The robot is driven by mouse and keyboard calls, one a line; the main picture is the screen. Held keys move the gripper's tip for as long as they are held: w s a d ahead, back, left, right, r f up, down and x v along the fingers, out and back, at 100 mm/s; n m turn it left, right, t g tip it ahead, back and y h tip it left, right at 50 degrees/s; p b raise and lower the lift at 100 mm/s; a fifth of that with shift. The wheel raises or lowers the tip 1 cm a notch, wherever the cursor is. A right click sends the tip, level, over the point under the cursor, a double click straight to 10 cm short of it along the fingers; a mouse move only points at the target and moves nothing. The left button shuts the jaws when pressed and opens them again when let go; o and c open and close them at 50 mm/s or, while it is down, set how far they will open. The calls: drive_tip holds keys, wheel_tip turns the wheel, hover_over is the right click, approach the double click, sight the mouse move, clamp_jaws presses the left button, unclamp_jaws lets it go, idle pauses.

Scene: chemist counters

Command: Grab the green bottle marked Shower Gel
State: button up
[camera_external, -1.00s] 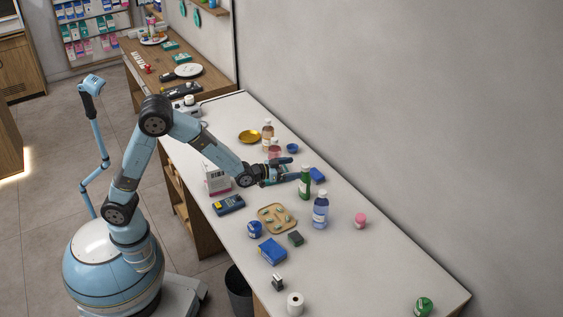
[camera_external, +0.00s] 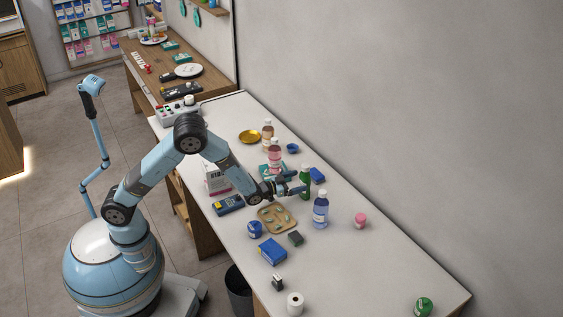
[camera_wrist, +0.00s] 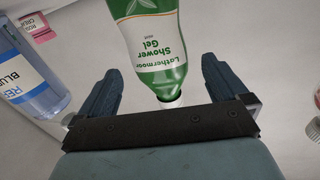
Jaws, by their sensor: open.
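The green Shower Gel bottle (camera_external: 305,187) stands upright on the white counter, left of and behind a clear blue bottle (camera_external: 320,212). My gripper (camera_external: 304,183) is open at its left side, with its fingers reaching toward it. In the wrist view the green bottle (camera_wrist: 155,45) appears inverted, its white label reading "Shower Gel". Its narrow lower end in the picture shows between the two spread fingers of my gripper (camera_wrist: 162,68). Neither finger visibly touches it. The blue bottle (camera_wrist: 30,75) is at the left of that view.
A tan tray (camera_external: 290,228) with several green items lies in front of my gripper. A pink jar (camera_external: 361,220) is to the right. The counter's right side is largely clear.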

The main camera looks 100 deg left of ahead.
sight(309, 178)
drive_tip(key=shift+x, duration=3.2)
drive_tip(key=c, duration=1.2)
drive_tip(key=shift+c, duration=0.2)
